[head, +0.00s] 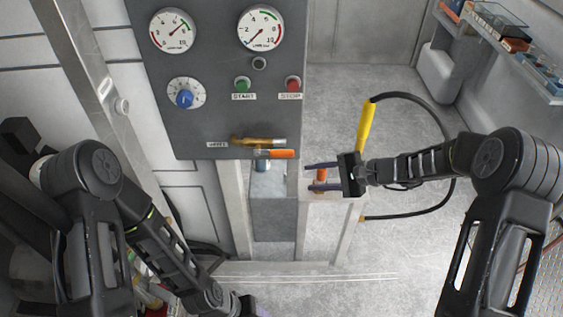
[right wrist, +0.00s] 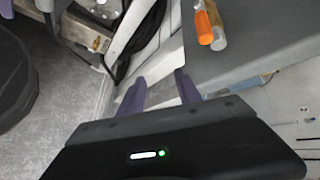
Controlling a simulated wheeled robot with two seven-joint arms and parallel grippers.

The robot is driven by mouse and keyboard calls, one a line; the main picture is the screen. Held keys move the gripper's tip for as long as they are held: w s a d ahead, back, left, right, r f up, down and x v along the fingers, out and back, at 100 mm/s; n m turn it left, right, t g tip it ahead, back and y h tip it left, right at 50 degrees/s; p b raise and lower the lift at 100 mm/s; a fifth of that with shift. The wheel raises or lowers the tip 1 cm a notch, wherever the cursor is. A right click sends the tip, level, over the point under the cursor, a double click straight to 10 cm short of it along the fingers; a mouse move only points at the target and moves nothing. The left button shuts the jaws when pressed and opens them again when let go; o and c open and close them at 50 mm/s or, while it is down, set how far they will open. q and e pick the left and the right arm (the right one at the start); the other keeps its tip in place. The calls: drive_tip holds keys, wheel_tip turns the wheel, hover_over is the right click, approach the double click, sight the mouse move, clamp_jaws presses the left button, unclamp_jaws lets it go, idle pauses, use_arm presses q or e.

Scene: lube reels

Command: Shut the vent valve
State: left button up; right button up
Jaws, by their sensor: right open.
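The vent valve (head: 258,141) is a brass body with a silver end at the lower edge of the dark grey panel, beside a small label. Its orange lever (head: 284,154) lies roughly level, along the brass body. In the right wrist view the orange lever (right wrist: 203,28) shows at the top, beyond the fingers. My right gripper (head: 310,177) is open, below and right of the lever, and apart from it. Its two purple fingers (right wrist: 160,90) also show in the wrist view with nothing held. My left gripper is barely in view at the bottom edge, mostly cut off.
The panel (head: 215,60) carries two gauges, a blue knob (head: 184,98), a green START button (head: 243,83) and a red STOP button (head: 292,84). A yellow-handled black hose (head: 366,125) hangs behind my right forearm. A small orange part (head: 321,175) shows behind my right fingers.

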sight(290, 154)
drive_tip(key=r+y, duration=0.1)
drive_tip(key=r, duration=0.1)
drive_tip(key=a+r+y, duration=0.1)
drive_tip(key=r, duration=0.2)
drive_tip(key=a+r+y, duration=0.1)
drive_tip(key=r, duration=0.1)
drive_tip(key=shift+w+r+n, duration=0.35)
drive_tip(key=shift+w+n, duration=0.05)
drive_tip(key=shift+a, duration=0.1)
drive_tip(key=p+x, duration=0.2)
drive_tip(key=x, duration=0.5)
drive_tip(key=shift+w+a, duration=0.15)
drive_tip(key=shift+a, duration=0.15)
drive_tip(key=shift+c, duration=0.4)
drive_tip(key=shift+f, duration=0.1)
clamp_jaws()
